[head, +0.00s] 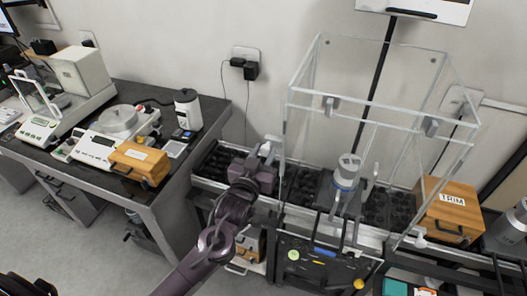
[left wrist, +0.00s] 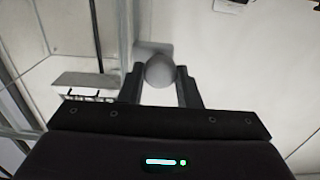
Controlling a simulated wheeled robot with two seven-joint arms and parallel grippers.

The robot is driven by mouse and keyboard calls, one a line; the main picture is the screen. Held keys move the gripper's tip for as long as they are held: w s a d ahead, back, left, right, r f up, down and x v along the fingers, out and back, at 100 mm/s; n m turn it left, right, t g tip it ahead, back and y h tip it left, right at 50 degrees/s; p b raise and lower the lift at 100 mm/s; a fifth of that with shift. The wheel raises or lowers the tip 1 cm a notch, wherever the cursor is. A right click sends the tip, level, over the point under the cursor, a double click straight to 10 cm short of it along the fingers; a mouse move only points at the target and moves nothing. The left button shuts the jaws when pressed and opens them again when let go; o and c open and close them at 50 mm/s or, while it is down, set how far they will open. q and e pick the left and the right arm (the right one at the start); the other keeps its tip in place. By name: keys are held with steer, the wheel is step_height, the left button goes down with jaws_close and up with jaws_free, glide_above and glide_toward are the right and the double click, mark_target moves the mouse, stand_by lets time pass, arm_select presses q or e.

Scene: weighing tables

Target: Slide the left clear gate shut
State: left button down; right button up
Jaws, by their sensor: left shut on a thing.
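The clear enclosure (head: 380,98) stands on the dark bench right of centre in the head view. Its left clear gate (head: 299,88) is a see-through panel at its left side; how far it stands open is hard to tell. My left gripper (head: 268,151) is at the left side of the enclosure, low down. In the left wrist view my left gripper (left wrist: 160,85) is shut on a round grey knob (left wrist: 159,70), with one finger on each side. In the head view the gripper hides the knob. My right gripper is not in view.
A white and grey device (head: 346,172) stands inside the enclosure. A wooden TRIM box (head: 447,208) is right of it. A left table (head: 180,165) holds scales, a wooden box (head: 139,163) and a bottle (head: 188,110). Floor between is partly free.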

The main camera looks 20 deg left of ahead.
arm_select(q)
step_height(320, 180, down, 23)
steer(key=b, duration=1.3)
steer(key=shift+s, duration=0.1)
steer(key=c, duration=1.1)
jaws_free()
steer(key=s+b, duration=0.1)
steer(key=s, duration=0.6)
steer(key=shift+s+a, duration=0.1)
steer(key=shift+s, duration=0.25)
